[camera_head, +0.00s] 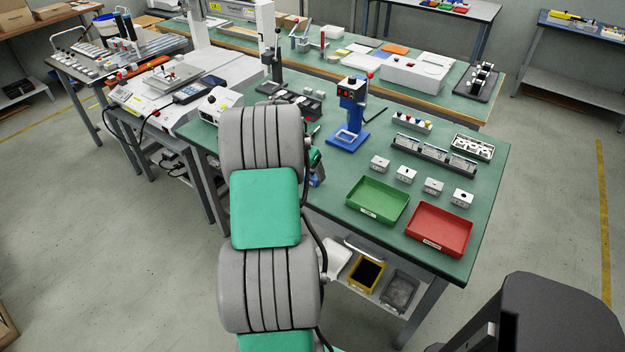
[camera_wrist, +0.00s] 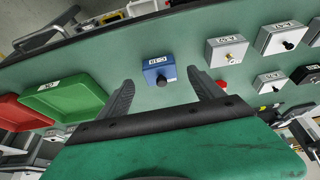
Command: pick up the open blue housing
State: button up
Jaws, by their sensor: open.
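In the wrist view a small blue housing (camera_wrist: 158,69) with a white label on one face stands on the green table. A dark round knob-like part shows on its near side; I cannot see into it. My gripper (camera_wrist: 159,81) is open and empty, with one finger to each side of the housing in the picture. The housing looks beyond the fingertips, and I see no contact. In the head view my arm hides most of this area, and I cannot make out the housing or the fingers surely.
Several pale labelled boxes, one of them (camera_wrist: 227,50) nearest, stand right of the housing in the wrist view. A green tray (camera_head: 378,200) and a red tray (camera_head: 440,229) lie right of my arm. A blue press (camera_head: 351,110) stands behind. Bare table surrounds the housing.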

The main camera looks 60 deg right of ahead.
aim_at(311, 172)
jog(key=x, duration=0.4)
jog(key=shift+d+f, duration=0.1)
jog(key=shift+d, duration=0.05)
jog(key=shift+c, duration=0.3)
jog(key=c, duration=1.5)
